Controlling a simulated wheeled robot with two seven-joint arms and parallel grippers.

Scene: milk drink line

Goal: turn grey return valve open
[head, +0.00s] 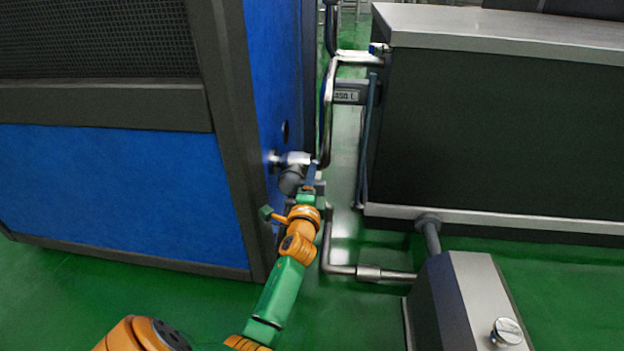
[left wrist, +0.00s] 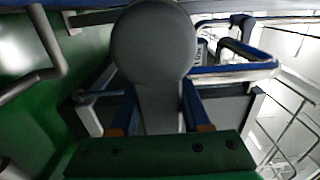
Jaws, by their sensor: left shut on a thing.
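The grey valve (head: 291,179) sits on the side of the blue cabinet, beside a silver pipe fitting (head: 296,158). My left gripper (head: 310,176) is at the valve, partly overlapping it in the head view. In the left wrist view, the valve's rounded grey part (left wrist: 152,45) and its narrower neck fill the centre. The two blue-sided fingers of my left gripper (left wrist: 160,108) stand on either side of the neck and are shut on it. The valve's exact angle is hard to tell. My right gripper is not in view.
A blue cabinet (head: 110,190) with a dark frame stands on the left. A dark tank with a steel top (head: 500,28) stands on the right. Bent steel pipes (head: 328,105) run close by the valve. A metal box (head: 465,300) stands at the lower right on the green floor.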

